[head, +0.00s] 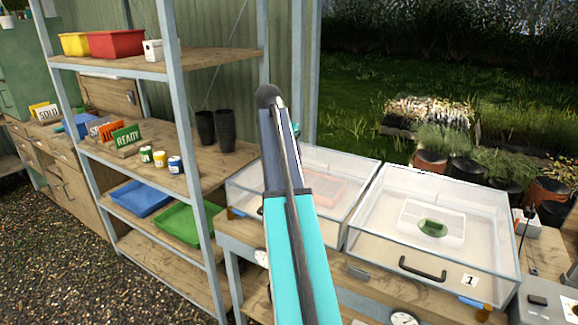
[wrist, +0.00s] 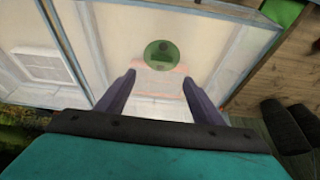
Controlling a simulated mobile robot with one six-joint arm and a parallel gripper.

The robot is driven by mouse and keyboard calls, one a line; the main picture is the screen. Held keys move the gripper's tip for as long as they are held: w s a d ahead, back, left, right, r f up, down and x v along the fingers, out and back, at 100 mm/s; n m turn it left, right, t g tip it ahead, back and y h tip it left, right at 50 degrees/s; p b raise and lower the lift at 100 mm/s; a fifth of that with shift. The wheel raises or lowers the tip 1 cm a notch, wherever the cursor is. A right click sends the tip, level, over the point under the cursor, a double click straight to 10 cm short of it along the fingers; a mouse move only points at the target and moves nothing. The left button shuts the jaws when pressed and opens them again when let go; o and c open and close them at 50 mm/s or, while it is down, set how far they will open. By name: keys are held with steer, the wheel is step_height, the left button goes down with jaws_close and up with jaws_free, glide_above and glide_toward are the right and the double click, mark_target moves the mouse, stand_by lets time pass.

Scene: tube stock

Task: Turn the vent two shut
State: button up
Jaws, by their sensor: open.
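In the wrist view a green round piece (wrist: 159,55), with a small dark spot near its top, shows on the clear-topped box below me; I take it for vent two. The left clear box (head: 345,172) in the head view seems to be the same box, but my arm hides part of it and the green piece does not show there. My gripper (wrist: 157,78) is open and empty. Its two fingers point toward the green piece, one on each side in the picture; I cannot tell the height between them. How far the vent is turned is unclear.
The right clear box (head: 485,205), marked 1, has a black handle and a green round piece (head: 433,229). A shelf rack (head: 215,58) stands at left with black pots (head: 225,132), signs and small jars. Gauges and small items line the bench front.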

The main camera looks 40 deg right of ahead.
steer(key=shift+v, duration=1.4)
steer(key=shift+s, duration=0.15)
